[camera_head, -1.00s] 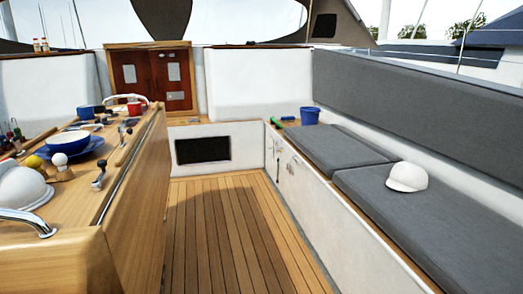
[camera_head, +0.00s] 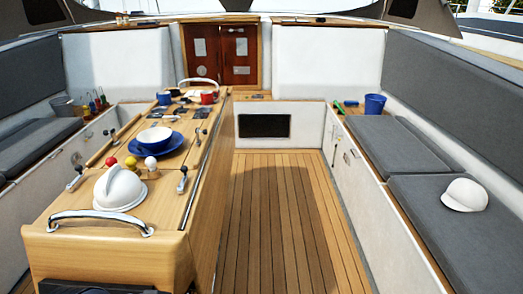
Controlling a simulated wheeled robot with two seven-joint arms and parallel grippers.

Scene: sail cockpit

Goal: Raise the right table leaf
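The wooden cockpit table (camera_head: 160,215) stands left of the middle, running away from me. Its right leaf (camera_head: 212,190) hangs down along the table's right side, next to the teak floor. On the table top are a white helmet-like dome (camera_head: 119,189), a blue plate with a white bowl (camera_head: 155,138), red, yellow and white balls on a wooden holder (camera_head: 152,170), and a red mug (camera_head: 207,98). A metal rail (camera_head: 100,216) crosses the near end. Neither of my grippers shows in the view.
The teak floor (camera_head: 285,215) right of the table is clear. A grey-cushioned bench (camera_head: 425,185) with a white cap (camera_head: 465,195) and a blue bucket (camera_head: 374,105) lines the right side. Another bench (camera_head: 35,140) lines the left. Wooden doors (camera_head: 221,55) are at the back.

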